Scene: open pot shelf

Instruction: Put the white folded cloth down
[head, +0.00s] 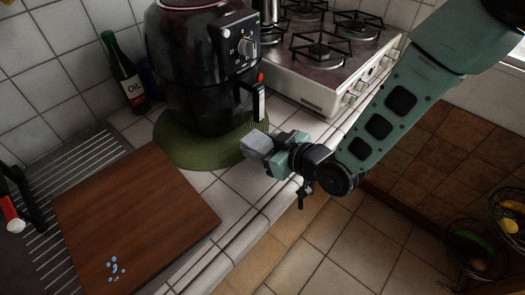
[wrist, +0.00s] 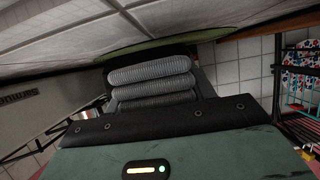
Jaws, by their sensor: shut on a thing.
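The white folded cloth (head: 256,144) looks pale grey and is held at the tip of my gripper (head: 272,150) in the head view. In the head view the cloth appears over the tiled counter (head: 236,198), by the right edge of the green round mat (head: 183,156). I cannot tell its exact height above the counter. Part of the cloth is hidden by the gripper.
A black air fryer (head: 205,75) stands on the mat. A wooden board (head: 132,222) with several small blue pieces (head: 114,266) lies at the left. An oil bottle (head: 126,77) is at the back left, a gas stove (head: 325,55) at the back right. Bare tiles lie between board and counter edge.

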